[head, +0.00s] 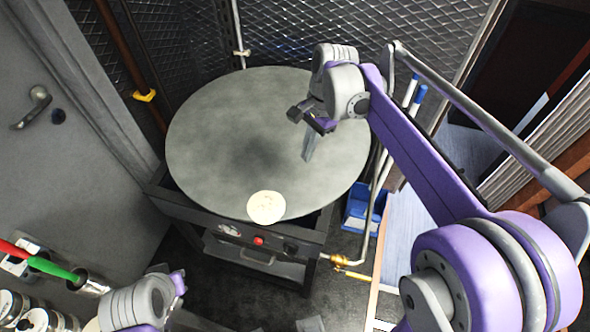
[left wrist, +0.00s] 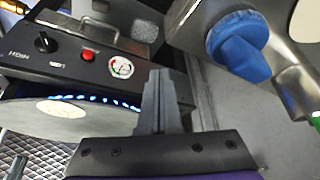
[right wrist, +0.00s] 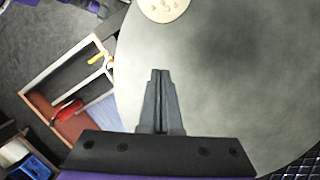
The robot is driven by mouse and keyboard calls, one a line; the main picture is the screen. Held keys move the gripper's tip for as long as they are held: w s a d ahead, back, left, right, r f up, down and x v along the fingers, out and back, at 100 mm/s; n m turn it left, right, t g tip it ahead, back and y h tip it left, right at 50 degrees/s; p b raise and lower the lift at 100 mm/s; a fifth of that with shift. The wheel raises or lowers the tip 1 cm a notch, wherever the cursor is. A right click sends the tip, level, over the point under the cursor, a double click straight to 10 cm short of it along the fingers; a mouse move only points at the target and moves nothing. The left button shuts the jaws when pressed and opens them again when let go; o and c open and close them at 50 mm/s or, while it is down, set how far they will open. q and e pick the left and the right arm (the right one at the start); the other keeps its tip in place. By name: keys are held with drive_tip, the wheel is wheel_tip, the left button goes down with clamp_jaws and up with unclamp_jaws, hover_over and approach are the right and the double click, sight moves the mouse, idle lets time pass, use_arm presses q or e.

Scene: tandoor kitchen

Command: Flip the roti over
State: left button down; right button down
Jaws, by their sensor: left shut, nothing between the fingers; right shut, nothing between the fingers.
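My right gripper (head: 308,150) is shut and empty above the right part of the griddle, apart from the roti. Its closed fingers show in the right wrist view (right wrist: 158,90). My left gripper's closed fingers (left wrist: 162,95) are empty, in front of the stove, away from the roti.
The stove front has a red button (head: 258,240), and blue flames show under the griddle in the left wrist view. A blue bin (head: 360,205) stands right of the stove. Mesh walls stand behind.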

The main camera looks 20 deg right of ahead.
sight(275, 199)
drive_tip(key=x, duration=0.8)
drive_tip(key=shift+a+f, duration=0.1)
drive_tip(key=shift+f, duration=0.1)
drive_tip(key=a, duration=0.2)
drive_tip(key=s+a, duration=0.1)
drive_tip(key=shift+f, duration=0.35)
drive_tip(key=shift+s+a, duration=0.25)
drive_tip(key=shift+a, duration=0.25)
drive_tip(key=a, duration=0.1)
drive_tip(key=s+a, duration=0.1)
drive_tip(key=a, duration=0.1)
drive_tip(key=shift+s+f, duration=0.1)
drive_tip(key=shift+s, duration=0.05)
